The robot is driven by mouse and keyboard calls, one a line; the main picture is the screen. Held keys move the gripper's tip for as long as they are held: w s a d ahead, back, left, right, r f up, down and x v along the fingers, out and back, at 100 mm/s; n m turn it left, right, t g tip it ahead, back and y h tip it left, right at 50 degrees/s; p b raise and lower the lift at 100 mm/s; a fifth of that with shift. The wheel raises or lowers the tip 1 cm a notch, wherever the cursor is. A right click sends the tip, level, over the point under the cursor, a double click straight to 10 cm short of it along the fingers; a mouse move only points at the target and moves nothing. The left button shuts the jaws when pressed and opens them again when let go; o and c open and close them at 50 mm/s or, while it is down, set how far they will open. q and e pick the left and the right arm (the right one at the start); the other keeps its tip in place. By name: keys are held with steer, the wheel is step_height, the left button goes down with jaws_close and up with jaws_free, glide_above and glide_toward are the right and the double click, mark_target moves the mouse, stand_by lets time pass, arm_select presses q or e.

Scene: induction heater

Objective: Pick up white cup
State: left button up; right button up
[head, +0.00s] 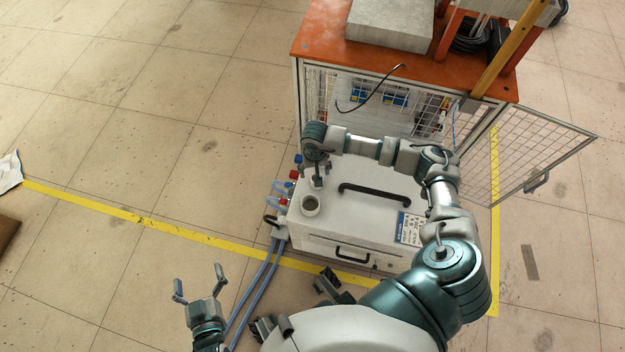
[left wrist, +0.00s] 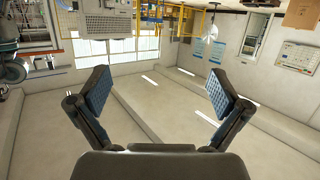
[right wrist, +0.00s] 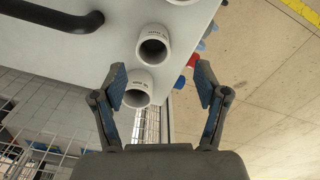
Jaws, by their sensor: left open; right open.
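In the right wrist view, a white cup (right wrist: 138,90) lies close to the left finger, between the fingertips in the picture, and another white cup (right wrist: 153,46) is just beyond. The right gripper (right wrist: 160,82) is open and empty; contact cannot be told. My left gripper (head: 199,282) is open and empty, away from the box over the floor.
The white box (head: 365,222) has a black handle (head: 374,192) on top. Red and blue fittings (head: 286,187) and blue hoses (head: 262,280) are at its left side. An orange-topped caged frame (head: 335,55) stands behind, with an open mesh door (head: 535,160) right.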

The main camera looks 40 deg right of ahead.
steer(key=f, duration=0.4)
steer(key=shift+s+d+b, duration=0.1)
steer(key=shift+d+b, duration=0.2)
steer(key=shift+b, duration=0.05)
steer(key=f, duration=0.2)
steer(key=f+b, duration=0.1)
steer(key=f, duration=0.1)
steer(key=shift+d, duration=0.2)
steer(key=shift+f, duration=0.3)
arm_select(q)
step_height(320, 180, up, 6)
steer(key=w+d+t+h, duration=0.1)
steer(key=t, duration=0.3)
steer(key=shift+d+t, duration=0.15)
steer(key=shift+t, duration=0.15)
arm_select(e)
steer(key=shift+r, duration=0.1)
arm_select(q)
steer(key=shift+w+f, duration=0.1)
steer(key=shift+f, duration=0.05)
arm_select(e)
steer(key=c, duration=1.3)
steer(key=shift+o, duration=0.2)
